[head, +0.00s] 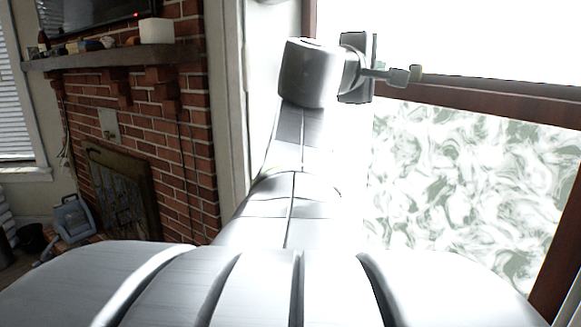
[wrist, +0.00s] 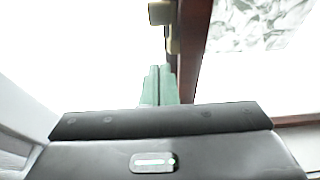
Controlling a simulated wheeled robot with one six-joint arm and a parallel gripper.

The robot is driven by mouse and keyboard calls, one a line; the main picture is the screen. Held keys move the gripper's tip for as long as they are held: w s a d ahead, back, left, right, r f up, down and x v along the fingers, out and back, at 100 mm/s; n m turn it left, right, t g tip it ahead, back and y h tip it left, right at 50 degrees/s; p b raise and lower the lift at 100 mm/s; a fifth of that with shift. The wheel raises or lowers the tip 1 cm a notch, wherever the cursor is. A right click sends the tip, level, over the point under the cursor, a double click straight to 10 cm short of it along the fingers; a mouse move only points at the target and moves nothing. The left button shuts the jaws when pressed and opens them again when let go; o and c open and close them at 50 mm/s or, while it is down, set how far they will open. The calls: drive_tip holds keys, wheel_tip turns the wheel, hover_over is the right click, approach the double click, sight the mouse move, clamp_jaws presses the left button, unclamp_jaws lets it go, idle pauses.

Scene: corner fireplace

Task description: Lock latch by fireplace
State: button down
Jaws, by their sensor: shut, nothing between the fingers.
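The latch (wrist: 168,25) is a small pale yellow-beige piece on the brown window frame, at the top of the wrist view. In the head view a small yellowish piece (head: 415,74), likely the same latch, shows just right of my gripper tip. My gripper (head: 399,76) reaches to the right along the dark wooden rail of the window. In the wrist view its pale green fingers (wrist: 159,70) are together and empty, pointing at the latch from just below it in the picture. I cannot tell whether they touch it. The latch's exact position is hard to make out.
A brick fireplace (head: 180,140) with a wooden mantel (head: 110,58) stands at the left. The window's brown frame (head: 480,98) and patterned pane (head: 450,180) are at the right, close to my arm.

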drive_tip(key=w+m+g+h+p, duration=0.1)
drive_tip(key=m+g+h, duration=0.1)
drive_tip(key=w+a+m+g+h+p, duration=0.1)
drive_tip(key=m+g+p, duration=0.1)
drive_tip(key=g, duration=0.1)
drive_tip(key=w+a+m+g+h+p, duration=0.1)
drive_tip(key=m+g+h, duration=0.1)
drive_tip(key=shift+w+g+h, duration=0.3)
drive_tip(key=shift+w+g, duration=0.1)
idle(0.5)
